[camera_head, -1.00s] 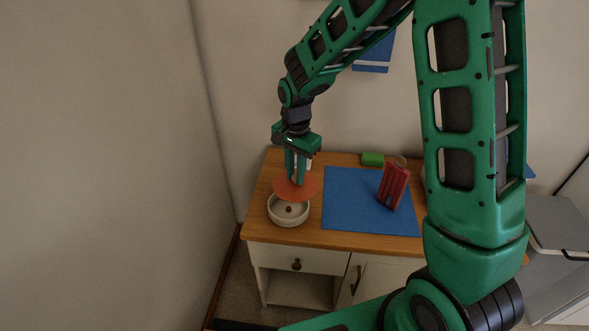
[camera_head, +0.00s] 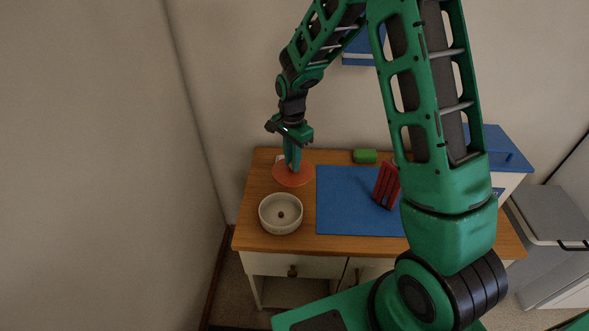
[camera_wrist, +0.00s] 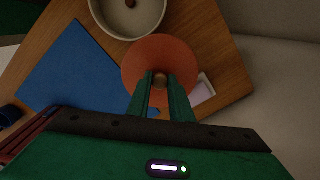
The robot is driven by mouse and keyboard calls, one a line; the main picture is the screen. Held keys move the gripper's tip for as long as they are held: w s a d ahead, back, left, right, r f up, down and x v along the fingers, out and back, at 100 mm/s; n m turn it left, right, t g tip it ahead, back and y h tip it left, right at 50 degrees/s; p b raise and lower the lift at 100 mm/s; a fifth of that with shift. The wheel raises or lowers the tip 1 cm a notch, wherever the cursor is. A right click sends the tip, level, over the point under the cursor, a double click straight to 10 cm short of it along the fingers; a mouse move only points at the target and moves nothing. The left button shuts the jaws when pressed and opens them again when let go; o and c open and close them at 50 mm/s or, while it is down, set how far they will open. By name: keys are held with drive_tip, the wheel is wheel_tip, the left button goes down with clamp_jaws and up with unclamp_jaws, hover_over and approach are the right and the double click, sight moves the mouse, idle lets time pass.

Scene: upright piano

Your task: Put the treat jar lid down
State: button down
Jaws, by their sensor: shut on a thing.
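The treat jar lid (camera_head: 293,178) is a flat orange disc with a small brown knob. My gripper (camera_head: 292,166) points down at it and is shut on the knob. The wrist view shows the lid (camera_wrist: 140,58) with the knob between the fingertips (camera_wrist: 160,82). The lid is over the back left part of the wooden cabinet top, behind the white bowl-like jar (camera_head: 268,221). I cannot tell whether it touches the wood. The jar stands open, with a small brown piece inside; it also shows in the wrist view (camera_wrist: 98,14).
A blue mat (camera_head: 345,205) covers the middle of the cabinet top (camera_head: 248,218). A red object (camera_head: 385,184) stands on it, and a green block (camera_head: 365,156) lies at the back. A pale item (camera_wrist: 203,90) is beside the lid. A grey bin (camera_head: 550,215) stands at right.

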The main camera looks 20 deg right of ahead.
drive_tip(key=shift+w+d+f, duration=0.4)
drive_tip(key=shift+d, duration=0.15)
drive_tip(key=shift+f, duration=1.95)
drive_tip(key=shift+f, duration=0.5)
drive_tip(key=c, duration=1.6)
unclamp_jaws()
wheel_tip(320, 180, up, 13)
